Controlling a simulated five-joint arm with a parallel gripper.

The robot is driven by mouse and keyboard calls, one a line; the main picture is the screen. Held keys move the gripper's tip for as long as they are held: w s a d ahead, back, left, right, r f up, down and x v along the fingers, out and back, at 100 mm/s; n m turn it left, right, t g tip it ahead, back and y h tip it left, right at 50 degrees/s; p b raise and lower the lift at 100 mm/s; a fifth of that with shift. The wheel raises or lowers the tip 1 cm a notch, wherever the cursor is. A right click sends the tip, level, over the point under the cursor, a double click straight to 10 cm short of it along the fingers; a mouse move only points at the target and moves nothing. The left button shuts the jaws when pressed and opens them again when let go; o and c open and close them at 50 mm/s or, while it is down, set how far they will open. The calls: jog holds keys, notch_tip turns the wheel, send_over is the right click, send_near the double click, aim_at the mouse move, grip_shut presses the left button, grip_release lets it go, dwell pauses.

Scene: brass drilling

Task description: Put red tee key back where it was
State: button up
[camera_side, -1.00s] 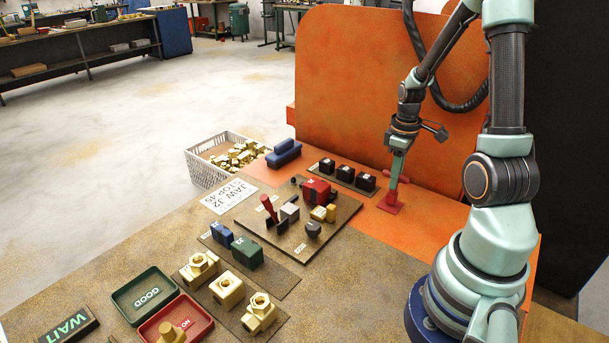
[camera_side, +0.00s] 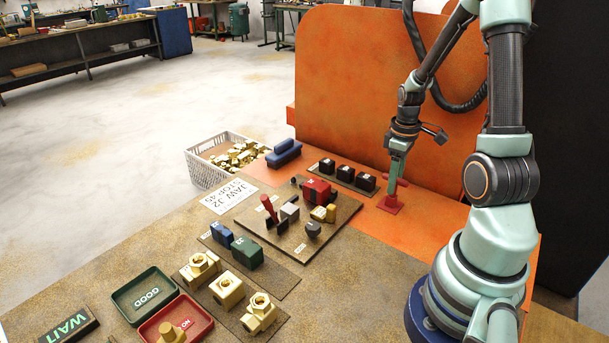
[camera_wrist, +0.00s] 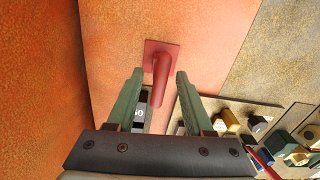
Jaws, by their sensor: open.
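The red tee key (camera_side: 402,182) stands upright at its red square base plate (camera_side: 390,204) on the orange surface, near the orange back panel. In the wrist view the red key (camera_wrist: 160,82) lies between my finger lines, with the red plate (camera_wrist: 152,48) beyond it. My gripper (camera_side: 397,175) is right at the key's top bar. In the wrist view my gripper (camera_wrist: 160,75) is open, with a gap to the key on both sides. The key's lower end is partly hidden, so I cannot tell how deep it sits.
Black blocks (camera_side: 346,173) stand in a row left of the key. A fixture board (camera_side: 285,235) with a red lever (camera_side: 269,207) lies further left. The orange panel (camera_side: 365,75) rises close behind. Bare bench lies in front of the plate.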

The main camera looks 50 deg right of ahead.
notch_tip(320, 180, up, 12)
jog(key=w+a+r+t, duration=0.1)
jog(key=a+r+t, duration=0.1)
jog(key=a, duration=0.6)
jog(key=w+a+r+t, duration=0.1)
jog(key=w+a+r, duration=0.1)
jog(key=a, duration=0.6)
jog(key=w+a+r+m+t, duration=0.1)
jog(key=a+r+t, duration=0.1)
jog(key=a, duration=0.6)
jog(key=shift+w+r+t, duration=0.25)
jog(key=shift+r+t, duration=0.05)
jog(key=shift+r, duration=0.4)
